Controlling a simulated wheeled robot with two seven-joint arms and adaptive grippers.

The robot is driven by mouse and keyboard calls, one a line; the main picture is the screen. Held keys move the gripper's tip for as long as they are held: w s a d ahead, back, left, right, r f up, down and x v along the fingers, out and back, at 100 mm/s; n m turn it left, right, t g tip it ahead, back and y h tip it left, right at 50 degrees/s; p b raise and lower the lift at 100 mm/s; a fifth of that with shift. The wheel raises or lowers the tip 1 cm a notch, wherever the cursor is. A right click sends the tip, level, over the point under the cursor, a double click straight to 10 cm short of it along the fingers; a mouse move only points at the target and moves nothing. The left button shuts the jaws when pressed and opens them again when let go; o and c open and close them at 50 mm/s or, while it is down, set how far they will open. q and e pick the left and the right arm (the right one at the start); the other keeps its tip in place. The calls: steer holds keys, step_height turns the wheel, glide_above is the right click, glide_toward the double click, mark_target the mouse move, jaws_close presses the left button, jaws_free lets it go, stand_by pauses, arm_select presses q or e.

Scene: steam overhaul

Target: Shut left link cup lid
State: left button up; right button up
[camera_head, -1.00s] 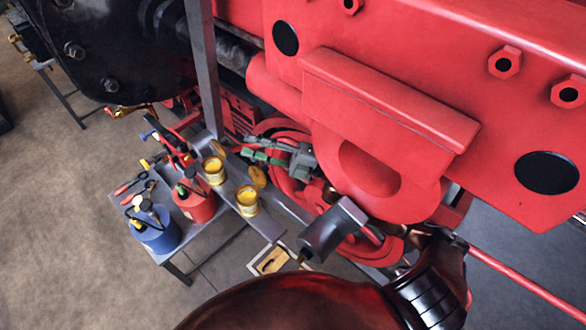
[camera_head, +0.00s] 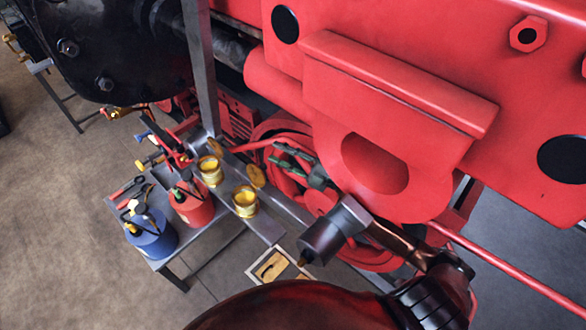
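Two brass oil cups with yellow insides stand on a grey bar. The left cup (camera_head: 210,171) has its round lid (camera_head: 215,147) tipped up behind its rim. The right cup (camera_head: 245,201) also has its lid (camera_head: 256,176) standing open behind it. My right gripper (camera_head: 274,154) is to the right of both cups, in front of the red wheel. Its two greenish fingers point left, spread apart, with nothing visible between them. The fingertips are apart from the left cup and its lid. My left gripper is not in view.
A red oil can (camera_head: 192,208) and a blue oil can (camera_head: 151,236) stand on a grey table (camera_head: 208,245) below the cups. A grey upright post (camera_head: 200,70) rises behind the left cup. The large red frame (camera_head: 400,130) fills the upper right.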

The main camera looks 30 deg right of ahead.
steer(key=w+d+f+m+h+b, duration=0.1)
steer(key=d+f+m+h, duration=0.1)
steer(key=f, duration=0.4)
steer(key=w+d+f+m+t+h+b, duration=0.1)
steer(key=w+d+f+m+h, duration=0.1)
steer(key=d+f, duration=0.2)
step_height(320, 180, down, 3)
steer(key=shift+d+f+m, duration=0.15)
steer(key=shift+f+m, duration=0.05)
steer(key=shift+m, duration=0.1)
